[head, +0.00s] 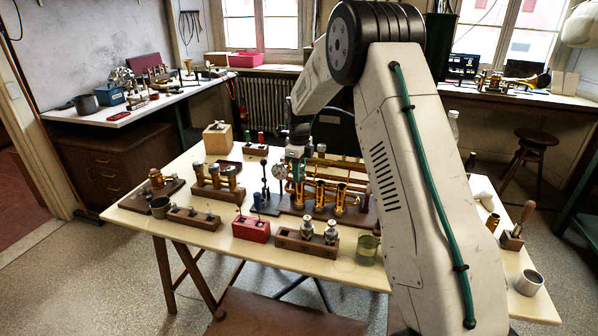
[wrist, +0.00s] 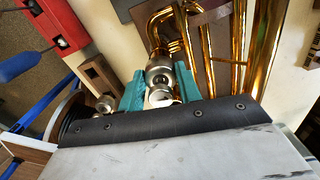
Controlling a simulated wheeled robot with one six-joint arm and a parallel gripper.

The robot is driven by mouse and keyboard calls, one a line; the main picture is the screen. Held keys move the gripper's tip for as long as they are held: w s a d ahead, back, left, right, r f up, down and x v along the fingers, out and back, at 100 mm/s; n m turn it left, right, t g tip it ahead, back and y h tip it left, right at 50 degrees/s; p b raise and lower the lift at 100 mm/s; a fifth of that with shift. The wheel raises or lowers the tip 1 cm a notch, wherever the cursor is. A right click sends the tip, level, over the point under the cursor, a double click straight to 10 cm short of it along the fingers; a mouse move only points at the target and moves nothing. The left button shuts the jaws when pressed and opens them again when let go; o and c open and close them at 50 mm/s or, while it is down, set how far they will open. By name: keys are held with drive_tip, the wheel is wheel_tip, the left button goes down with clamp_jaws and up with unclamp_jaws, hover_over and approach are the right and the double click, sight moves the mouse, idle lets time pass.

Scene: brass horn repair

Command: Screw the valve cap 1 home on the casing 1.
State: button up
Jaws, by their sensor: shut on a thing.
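My gripper (wrist: 160,84) has teal fingers on either side of a small silver part, which I take for valve cap 1 (wrist: 160,96). The fingers are shut on it. Just beyond it is a silver-topped brass tube end, likely casing 1 (wrist: 157,60), in line with the cap. I cannot tell whether the cap touches or sits on it. In the head view my gripper (head: 296,152) is over the far left end of the brass horn (head: 322,190), which lies on a dark wooden board. The cap is too small to make out there.
A red box (head: 251,229) and a wooden block (head: 291,242) holding silver valves stand at the table's front. Wooden racks (head: 216,190) with brass parts are left. A tin (head: 368,249) stands front right. My arm hides part of the table's right side.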

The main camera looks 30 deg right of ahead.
drive_tip(key=o, duration=1.1)
drive_tip(key=shift+m, duration=0.3)
drive_tip(key=shift+o, duration=0.2)
wheel_tip(320, 180, up, 8)
drive_tip(key=shift+f, duration=0.1)
